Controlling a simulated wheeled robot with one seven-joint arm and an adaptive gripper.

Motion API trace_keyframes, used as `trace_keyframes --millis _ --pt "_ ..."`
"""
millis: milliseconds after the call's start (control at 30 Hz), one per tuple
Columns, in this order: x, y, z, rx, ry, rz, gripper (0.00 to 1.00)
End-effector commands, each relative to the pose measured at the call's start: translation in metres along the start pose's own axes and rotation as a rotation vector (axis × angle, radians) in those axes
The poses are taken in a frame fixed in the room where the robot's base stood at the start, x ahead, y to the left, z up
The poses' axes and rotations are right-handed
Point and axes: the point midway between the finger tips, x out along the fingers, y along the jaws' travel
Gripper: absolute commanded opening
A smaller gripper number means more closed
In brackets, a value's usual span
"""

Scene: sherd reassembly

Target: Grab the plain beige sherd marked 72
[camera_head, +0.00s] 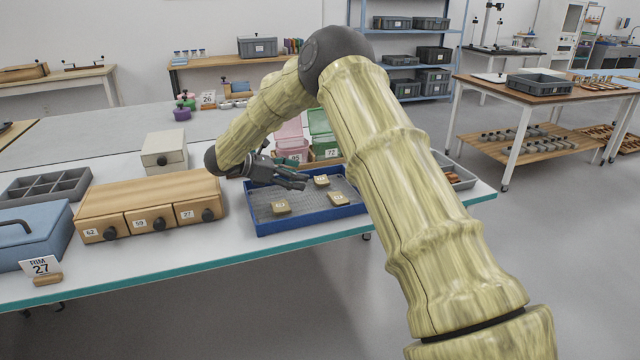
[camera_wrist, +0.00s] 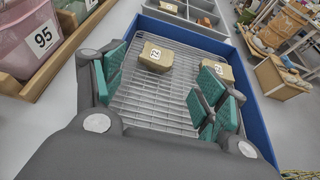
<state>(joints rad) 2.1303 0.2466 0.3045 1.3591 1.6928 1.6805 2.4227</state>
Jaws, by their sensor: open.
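Three beige sherds with small white number labels lie in a blue tray (camera_head: 262,229) with a grey mesh floor. One (camera_head: 321,181) lies at the back, one (camera_head: 338,199) at the right, and one (camera_head: 281,206) at the front left. The labels are too small to read surely, so I cannot tell which is 72. My gripper (camera_head: 292,181) is open and empty above the tray. In the wrist view, the back sherd (camera_wrist: 156,57) shows beyond and between the teal finger pads (camera_wrist: 164,88); the right sherd (camera_wrist: 215,72) is partly behind the right-hand finger.
Pink (camera_head: 290,135) and green (camera_head: 321,130) bins stand behind the tray. A wooden drawer box (camera_head: 150,196) stands to its left. A grey compartment tray (camera_head: 460,176) lies to its right, partly behind my arm. White table shows in front of the drawers.

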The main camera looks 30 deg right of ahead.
Motion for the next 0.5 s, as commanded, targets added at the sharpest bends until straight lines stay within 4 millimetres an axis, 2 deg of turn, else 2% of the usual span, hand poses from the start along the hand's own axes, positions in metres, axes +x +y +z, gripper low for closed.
trace_keyframes --millis 200,500 --pt "0.029 0.0 -0.001 -0.002 0.0 0.0 0.72" --pt "0.049 0.001 -0.001 -0.002 0.0 0.0 0.72"
